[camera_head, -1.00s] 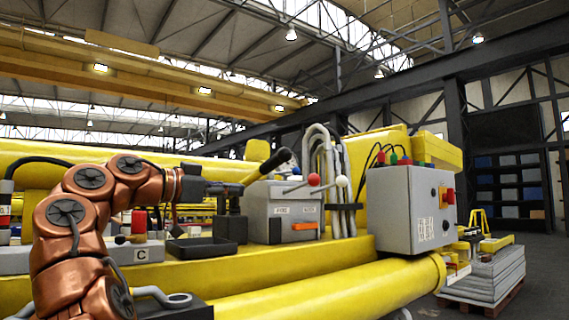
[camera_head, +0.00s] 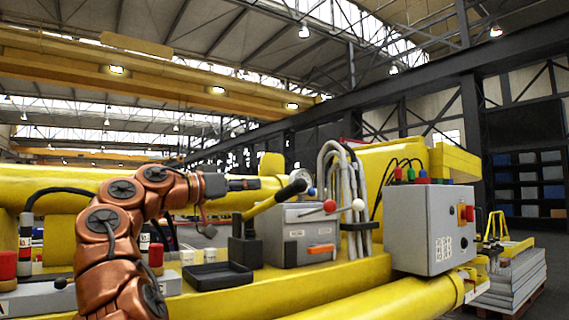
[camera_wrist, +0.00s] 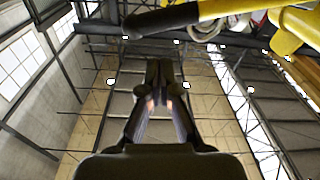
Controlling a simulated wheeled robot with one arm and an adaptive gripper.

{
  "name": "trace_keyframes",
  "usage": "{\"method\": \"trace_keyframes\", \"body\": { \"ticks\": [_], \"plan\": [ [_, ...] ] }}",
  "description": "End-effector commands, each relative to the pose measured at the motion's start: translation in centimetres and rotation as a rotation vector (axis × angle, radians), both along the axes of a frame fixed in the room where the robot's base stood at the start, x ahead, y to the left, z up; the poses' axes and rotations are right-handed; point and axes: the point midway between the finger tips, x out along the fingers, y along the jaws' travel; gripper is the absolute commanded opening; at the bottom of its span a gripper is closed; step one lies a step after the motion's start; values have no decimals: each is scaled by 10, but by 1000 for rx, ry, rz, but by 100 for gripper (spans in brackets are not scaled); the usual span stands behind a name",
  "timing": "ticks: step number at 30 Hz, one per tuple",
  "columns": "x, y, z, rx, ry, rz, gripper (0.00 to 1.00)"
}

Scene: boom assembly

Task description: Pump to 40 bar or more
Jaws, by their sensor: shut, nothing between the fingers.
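The hand pump's black block (camera_head: 245,247) stands on the yellow boom, left of a grey valve box. Its yellow lever (camera_head: 262,207) slants up to the right and ends in a black grip (camera_head: 290,190). My gripper (camera_head: 256,184) is shut and empty, level with the grip and to its left, above the lower lever. In the wrist view the shut fingers (camera_wrist: 160,72) point into open air, and the black grip (camera_wrist: 160,21) crosses above them, apart from them in the picture. A round pale dial (camera_head: 301,176) sits behind the grip; its reading is too small to tell.
The grey valve box (camera_head: 290,235) carries red, white and blue knobbed levers. Grey hoses (camera_head: 345,185) rise behind it. A grey control cabinet (camera_head: 432,230) stands at right. A black tray (camera_head: 218,276) lies left of the pump. Air above the tray is free.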

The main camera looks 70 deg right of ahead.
Motion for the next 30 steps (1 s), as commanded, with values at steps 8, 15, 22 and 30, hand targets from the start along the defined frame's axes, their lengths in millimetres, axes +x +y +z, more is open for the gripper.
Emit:
{"method": "trace_keyframes", "body": {
  "ticks": [8, 15, 22, 30],
  "plan": [
    [5, -15, 35, 61, 150, -2, 0],
    [6, -17, 38, 74, 180, -3, 0],
    [6, -17, 37, 73, 180, -4, 0],
    [-6, -31, 41, 73, 177, -6, 0]
  ]
}}
